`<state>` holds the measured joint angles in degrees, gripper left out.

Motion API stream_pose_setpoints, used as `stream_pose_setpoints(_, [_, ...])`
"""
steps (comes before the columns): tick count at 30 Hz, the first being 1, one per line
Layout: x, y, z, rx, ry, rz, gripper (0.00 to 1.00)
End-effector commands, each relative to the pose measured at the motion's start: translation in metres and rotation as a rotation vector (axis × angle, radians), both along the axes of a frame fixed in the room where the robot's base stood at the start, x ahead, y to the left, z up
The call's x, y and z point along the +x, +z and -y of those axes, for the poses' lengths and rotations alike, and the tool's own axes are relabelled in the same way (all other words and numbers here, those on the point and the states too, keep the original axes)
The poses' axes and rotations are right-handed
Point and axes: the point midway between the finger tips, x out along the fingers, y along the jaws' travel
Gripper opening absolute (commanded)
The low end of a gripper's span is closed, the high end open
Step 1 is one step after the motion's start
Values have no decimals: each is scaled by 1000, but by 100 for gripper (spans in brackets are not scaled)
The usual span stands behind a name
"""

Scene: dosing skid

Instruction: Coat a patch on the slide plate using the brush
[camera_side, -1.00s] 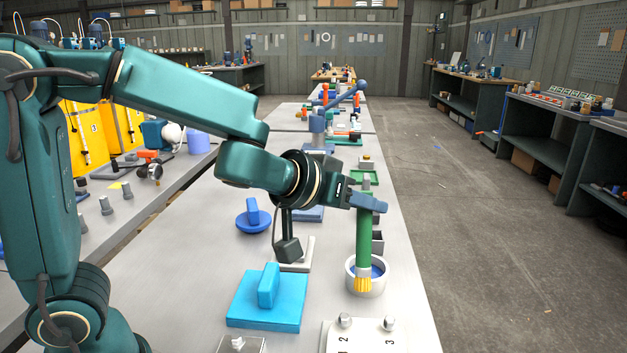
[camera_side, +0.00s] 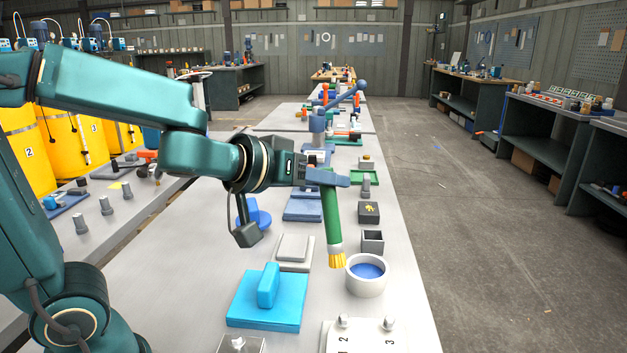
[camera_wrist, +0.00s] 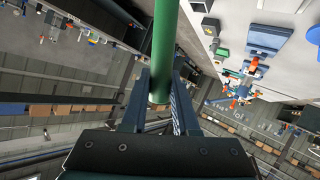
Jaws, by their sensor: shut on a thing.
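My gripper (camera_side: 328,178) is shut on the green handle of the brush (camera_side: 332,215), near its top. In the wrist view the green brush handle (camera_wrist: 165,50) runs up between the two fingers of my gripper (camera_wrist: 160,88). The brush points down, slightly tilted, with its yellow bristles just left of a white cup (camera_side: 352,287) that holds blue liquid (camera_side: 368,271). The bristles look clear of the cup. A light grey plate with a raised block (camera_side: 293,248) lies left of the bristles. I cannot tell for certain which plate is the slide plate.
A cyan plate with an upright grip (camera_side: 255,305) lies in front, left of the cup. A small dark open box (camera_side: 372,242) stands behind the cup. A white numbered panel with knobs (camera_side: 365,338) is at the front. A blue plate (camera_side: 303,208) lies farther back.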

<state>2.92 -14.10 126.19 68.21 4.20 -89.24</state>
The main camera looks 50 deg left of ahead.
Motion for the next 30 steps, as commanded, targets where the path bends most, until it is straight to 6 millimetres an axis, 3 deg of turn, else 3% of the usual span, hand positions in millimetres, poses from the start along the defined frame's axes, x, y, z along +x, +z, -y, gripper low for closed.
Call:
stream_pose_setpoints(9, [27,14,-80,-7,42,91,0])
stream_pose_setpoints(18, [20,20,-147,-8,54,147,0])
stream_pose_setpoints(24, [13,21,-166,-10,52,162,0])
stream_pose_setpoints(30, [12,9,-168,-17,49,162,0])
